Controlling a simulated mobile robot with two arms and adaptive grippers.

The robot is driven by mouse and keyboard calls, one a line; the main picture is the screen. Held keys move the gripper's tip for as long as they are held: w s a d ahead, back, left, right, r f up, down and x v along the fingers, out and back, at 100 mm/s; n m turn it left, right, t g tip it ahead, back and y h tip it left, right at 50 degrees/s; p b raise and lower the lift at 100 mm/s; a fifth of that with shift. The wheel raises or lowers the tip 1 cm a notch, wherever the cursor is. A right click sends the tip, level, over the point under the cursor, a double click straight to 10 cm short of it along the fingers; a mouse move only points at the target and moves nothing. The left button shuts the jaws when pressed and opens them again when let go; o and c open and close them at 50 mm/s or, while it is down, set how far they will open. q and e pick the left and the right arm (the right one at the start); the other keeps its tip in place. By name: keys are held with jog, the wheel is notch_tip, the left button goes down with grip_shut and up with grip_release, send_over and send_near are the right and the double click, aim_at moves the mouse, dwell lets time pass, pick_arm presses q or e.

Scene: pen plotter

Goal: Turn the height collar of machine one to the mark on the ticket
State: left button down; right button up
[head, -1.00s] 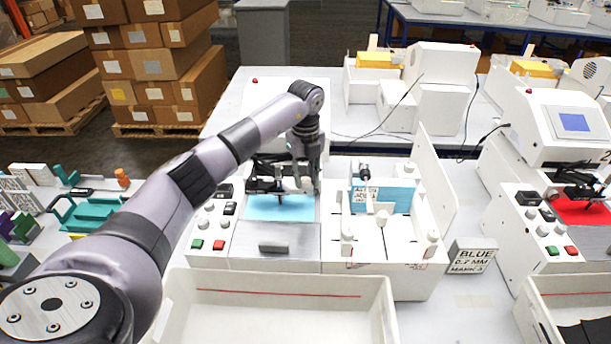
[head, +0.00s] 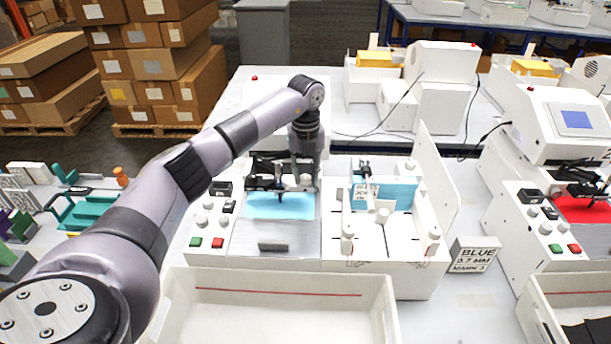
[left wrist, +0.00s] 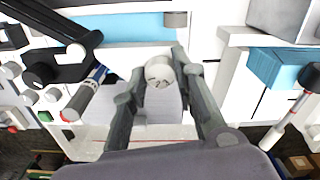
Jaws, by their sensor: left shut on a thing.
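Machine one (head: 272,235) is the white plotter in front of me, with a blue sheet (head: 281,206) on its bed and a dark pen carriage (head: 268,182) above it. My left gripper (head: 303,182) reaches down at the carriage's right end. In the left wrist view its fingers (left wrist: 158,76) stand either side of a round, pale height collar (left wrist: 158,70) with dark marks on its face, and are shut on it. The marks are too small to read. The ticket (head: 473,254) stands right of the machine and reads BLUE, 0.7 MM, MARK 3. My right gripper is not in view.
An open white tray (head: 290,281) stands in front of the machine. A side unit with an upright white panel (head: 436,185) adjoins it on the right. A second plotter (head: 545,215) with a red sheet stands farther right. Green and red buttons (head: 206,242) are at the front left.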

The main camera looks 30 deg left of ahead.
aim_at(306, 177)
pick_arm(q)
jog(key=m+b, duration=0.1)
jog(key=m, duration=0.3)
jog(key=shift+m, duration=0.3)
jog(key=shift+m+b, duration=0.55)
jog(key=shift+m, duration=1.25)
jog(key=c, duration=1.3)
grip_release()
notch_tip(306, 177, up, 12)
